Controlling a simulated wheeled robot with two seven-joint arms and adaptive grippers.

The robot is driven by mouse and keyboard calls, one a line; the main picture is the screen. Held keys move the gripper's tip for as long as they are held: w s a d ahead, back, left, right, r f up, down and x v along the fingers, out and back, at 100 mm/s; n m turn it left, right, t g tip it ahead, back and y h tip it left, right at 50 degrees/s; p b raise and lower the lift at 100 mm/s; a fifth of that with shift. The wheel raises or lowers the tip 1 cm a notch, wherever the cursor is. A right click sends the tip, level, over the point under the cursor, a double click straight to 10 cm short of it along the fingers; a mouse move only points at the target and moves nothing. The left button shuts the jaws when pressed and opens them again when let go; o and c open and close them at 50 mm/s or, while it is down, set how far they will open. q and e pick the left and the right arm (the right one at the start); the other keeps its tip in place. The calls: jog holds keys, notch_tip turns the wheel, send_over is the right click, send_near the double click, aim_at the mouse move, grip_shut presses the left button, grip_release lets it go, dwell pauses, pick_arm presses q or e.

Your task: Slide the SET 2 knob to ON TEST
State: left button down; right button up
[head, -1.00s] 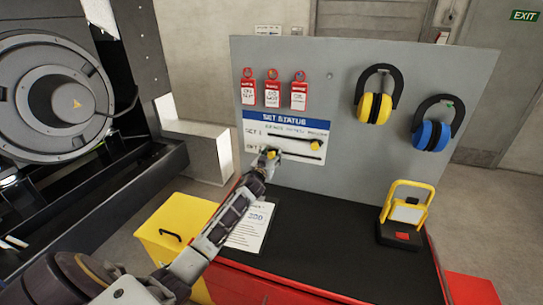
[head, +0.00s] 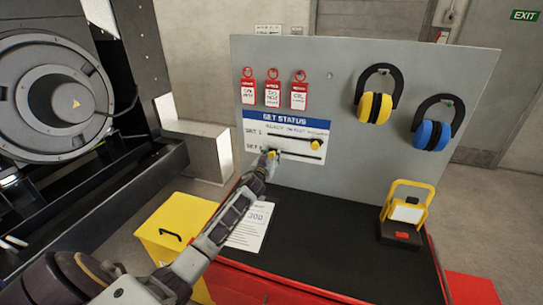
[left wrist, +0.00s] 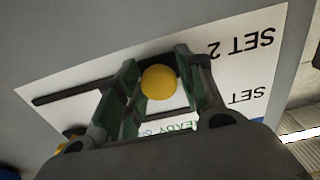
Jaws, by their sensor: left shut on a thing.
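The SET STATUS board (head: 310,124) is a white sheet with a blue header on the grey panel. The yellow SET 2 knob (head: 272,154) is near the left end of the lower slot, beside the SET 2 label. In the left wrist view, where the board appears upside down, the knob (left wrist: 158,82) sits between my two fingers. My left gripper (head: 269,158) is shut on it. The slot (left wrist: 75,92) runs off to the left there. The yellow SET 1 knob (head: 315,146) is near the right end of the upper slot. My right gripper is not in view.
Red tags (head: 272,92) hang above the board. Yellow earmuffs (head: 375,107) and blue earmuffs (head: 432,135) hang to the right. A yellow-framed lamp (head: 405,214) stands on the black bench top (head: 330,245). A paper sheet (head: 250,225) lies below the board.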

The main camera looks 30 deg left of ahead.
pick_arm(q)
jog(key=shift+w+d+b, duration=0.35)
jog(key=shift+d+b, duration=0.1)
jog(key=shift+d, duration=1)
jog(key=shift+w+d+b, duration=0.35)
jog(key=shift+d+b, duration=0.1)
jog(key=shift+d, duration=1.05)
jog(key=shift+w+d+b, duration=0.35)
jog(key=shift+d+b, duration=0.1)
jog(key=shift+d, duration=1)
jog(key=c, duration=1.1)
grip_release()
jog(key=shift+s, duration=0.15)
jog(key=v, duration=1.1)
jog(key=shift+s, duration=0.35)
jog(key=shift+f, duration=0.1)
